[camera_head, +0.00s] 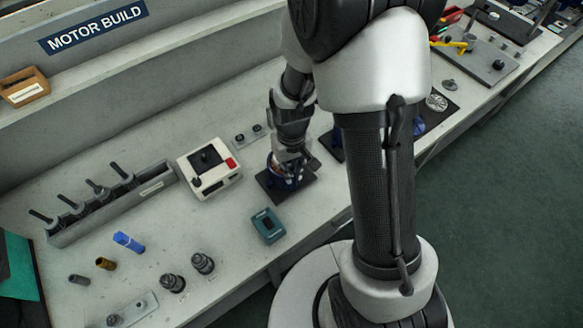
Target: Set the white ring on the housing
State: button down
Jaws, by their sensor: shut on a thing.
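My gripper (285,163) points down over a blue housing (291,184) that stands on a dark square mat (269,193) near the bench's front edge. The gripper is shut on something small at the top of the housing. A pale bit shows at the fingertips and fits the white ring, but most of it is hidden by the fingers. I cannot tell whether the ring touches the housing. No other white ring is clear in this view.
A white box with a red button (211,167) and a teal device (267,226) stand close to the mat. A grey rack (115,209) with several dark tools, a blue block (128,242) and small cylindrical parts are at left. My arm hides the bench behind it.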

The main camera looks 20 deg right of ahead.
jog(key=shift+f, duration=0.1)
jog(key=c, duration=1.5)
grip_release()
jog(key=shift+o, duration=0.4)
jog(key=shift+o, duration=0.7)
jog(key=shift+r+p, duration=1.9)
jog(key=shift+r, duration=0.6)
